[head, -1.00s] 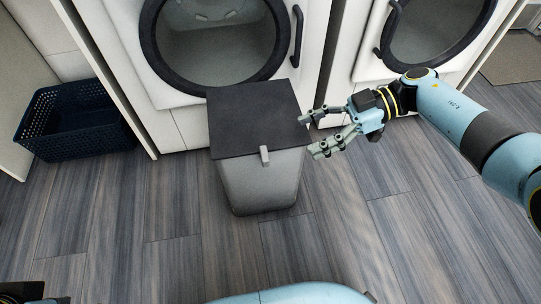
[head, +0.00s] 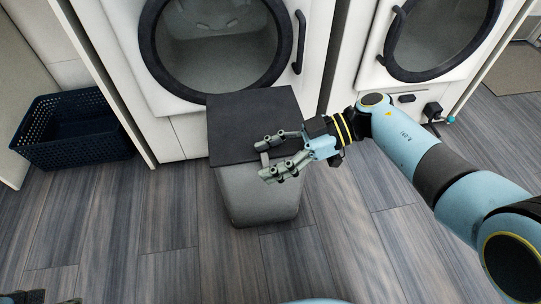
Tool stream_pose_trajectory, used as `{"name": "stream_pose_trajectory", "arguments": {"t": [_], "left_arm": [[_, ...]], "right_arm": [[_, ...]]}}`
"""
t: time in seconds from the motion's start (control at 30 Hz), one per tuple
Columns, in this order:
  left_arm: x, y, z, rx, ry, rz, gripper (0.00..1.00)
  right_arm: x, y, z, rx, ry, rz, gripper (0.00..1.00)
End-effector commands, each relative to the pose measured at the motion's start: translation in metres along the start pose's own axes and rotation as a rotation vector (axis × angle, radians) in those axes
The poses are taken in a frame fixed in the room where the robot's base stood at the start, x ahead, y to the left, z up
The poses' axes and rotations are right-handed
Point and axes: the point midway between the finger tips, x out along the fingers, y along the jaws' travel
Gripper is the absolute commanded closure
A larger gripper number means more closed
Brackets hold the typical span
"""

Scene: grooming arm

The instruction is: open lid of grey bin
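The grey bin (head: 250,200) stands on the floor in front of the left machine. Its dark, flat lid (head: 245,120) lies shut on top. A small light tab (head: 265,160) at the lid's front edge shows between the fingers of my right gripper (head: 263,160). The gripper comes in from the right, open, with one finger behind the tab over the lid and the other in front of it. I cannot tell whether the fingers touch the tab. A dark part of my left gripper (head: 38,298) just shows at the bottom left corner; its fingers cannot be made out.
Two white front-loading machines stand behind the bin, the left one (head: 180,120) close to it and the other (head: 400,60) to the right. A dark blue basket (head: 75,128) sits at the left. The wood floor (head: 130,220) in front is clear.

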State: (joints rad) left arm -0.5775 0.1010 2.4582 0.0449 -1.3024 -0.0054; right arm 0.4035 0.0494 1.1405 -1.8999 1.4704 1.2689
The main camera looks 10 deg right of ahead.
Motion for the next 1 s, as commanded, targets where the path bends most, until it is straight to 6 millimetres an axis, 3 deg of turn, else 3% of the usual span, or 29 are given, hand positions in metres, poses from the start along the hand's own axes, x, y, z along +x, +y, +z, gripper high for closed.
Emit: {"name": "stream_pose_trajectory", "arguments": {"t": [0.07, 0.4, 0.73, 1.0], "left_arm": [[0.0, 0.0, 0.0, 0.0, 0.0, 0.0, 0.6], [0.0, 0.0, 0.0, 0.0, -0.001, 0.0, 0.6], [-0.003, -0.001, -0.001, 0.0, 0.002, -0.003, 0.6], [0.029, -0.013, 0.029, -0.004, -0.104, -0.03, 0.6]], "right_arm": [[0.0, 0.0, 0.0, 0.0, 0.0, 0.0, 0.56], [0.0, 0.0, 0.0, 0.0, 0.0, 0.0, 1.0], [-0.003, 0.001, -0.005, 0.011, -0.001, -0.005, 1.0], [-0.017, 0.008, -0.039, 0.116, -0.001, -0.048, 1.0]]}}
